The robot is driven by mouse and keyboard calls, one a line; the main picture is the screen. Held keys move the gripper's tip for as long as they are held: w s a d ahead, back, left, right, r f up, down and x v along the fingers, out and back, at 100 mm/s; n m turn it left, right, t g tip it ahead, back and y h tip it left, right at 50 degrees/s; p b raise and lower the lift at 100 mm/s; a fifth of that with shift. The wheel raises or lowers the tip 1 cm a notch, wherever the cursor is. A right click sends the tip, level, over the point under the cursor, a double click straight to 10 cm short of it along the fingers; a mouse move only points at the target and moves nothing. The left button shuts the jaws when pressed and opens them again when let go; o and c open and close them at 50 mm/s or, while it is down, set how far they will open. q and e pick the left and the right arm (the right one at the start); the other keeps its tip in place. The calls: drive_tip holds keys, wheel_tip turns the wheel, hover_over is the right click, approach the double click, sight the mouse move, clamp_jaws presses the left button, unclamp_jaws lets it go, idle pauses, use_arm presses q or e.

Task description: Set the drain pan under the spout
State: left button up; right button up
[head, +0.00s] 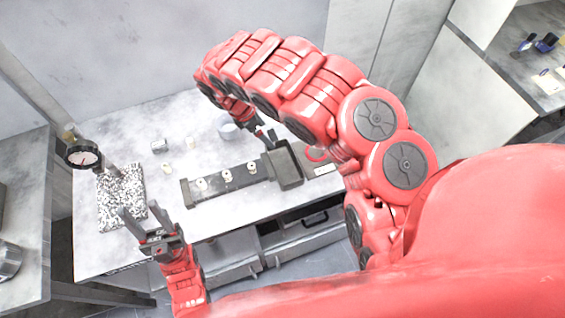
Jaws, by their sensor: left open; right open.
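I cannot tell the drain pan or the spout with certainty. A dark grey, box-like piece (285,168) stands at the right end of a long grey board (222,192) on the table.
The speckled black-and-white mat (121,198) lies at the table's left, by a round dial gauge (83,154). Several small white pieces sit on and behind the board. Open drawers (300,222) are below the table's front.

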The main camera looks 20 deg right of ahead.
sight(272, 135)
drive_tip(key=p+x, duration=0.1)
drive_tip(key=x, duration=0.2)
drive_tip(key=shift+d+f+p, duration=0.2)
drive_tip(key=shift+d+p, duration=0.2)
drive_tip(key=shift+d, duration=0.15)
drive_tip(key=shift+d+f, duration=0.15)
drive_tip(key=shift+f, duration=0.25)
clamp_jaws()
drive_tip(key=shift+r, duration=0.15)
